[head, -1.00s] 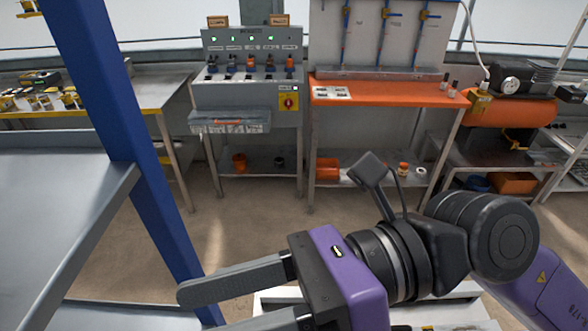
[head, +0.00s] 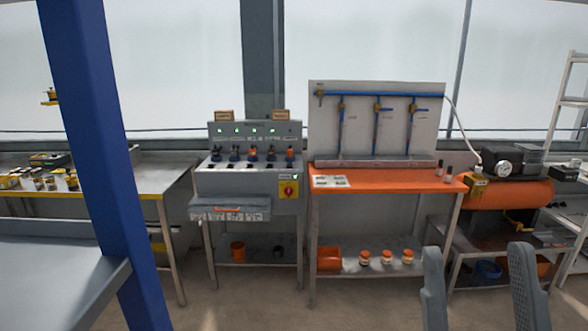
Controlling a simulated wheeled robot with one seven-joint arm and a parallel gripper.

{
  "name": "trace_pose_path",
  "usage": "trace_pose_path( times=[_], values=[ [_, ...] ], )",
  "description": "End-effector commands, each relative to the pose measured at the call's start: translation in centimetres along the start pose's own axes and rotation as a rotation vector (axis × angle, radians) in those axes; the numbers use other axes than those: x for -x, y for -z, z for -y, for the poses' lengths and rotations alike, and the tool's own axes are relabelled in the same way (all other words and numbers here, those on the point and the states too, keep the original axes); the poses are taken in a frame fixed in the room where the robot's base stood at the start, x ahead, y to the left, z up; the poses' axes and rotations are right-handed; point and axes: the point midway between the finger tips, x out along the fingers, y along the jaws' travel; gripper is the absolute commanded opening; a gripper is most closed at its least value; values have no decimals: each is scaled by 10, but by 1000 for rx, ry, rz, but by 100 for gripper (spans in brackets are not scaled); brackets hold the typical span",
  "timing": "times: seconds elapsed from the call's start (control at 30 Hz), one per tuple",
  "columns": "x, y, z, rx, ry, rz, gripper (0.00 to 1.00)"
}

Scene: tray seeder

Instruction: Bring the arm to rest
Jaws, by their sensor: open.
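My gripper (head: 477,262) shows at the bottom right of the head view, with only its two grey fingers in sight. The fingers point upward and stand apart, with nothing between them. The rest of my arm is out of the frame.
A blue post (head: 93,150) and a grey metal shelf (head: 60,280) stand close at the left. A grey control cabinet (head: 245,180), an orange-topped bench (head: 385,181) and an orange compressor tank (head: 510,195) line the far side. Floor shows before them.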

Motion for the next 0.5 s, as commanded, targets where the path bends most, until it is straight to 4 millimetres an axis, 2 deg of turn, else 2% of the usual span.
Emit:
trace_pose_path(
  times=[0.03,0.2,0.33,0.5],
  values=[
    [21,-16,-3,-40,-20,85,53],
    [90,-57,-11,-144,-69,339,53],
    [150,-77,-14,-205,-90,526,53],
    [234,-87,-16,-255,-90,762,53]
  ],
)
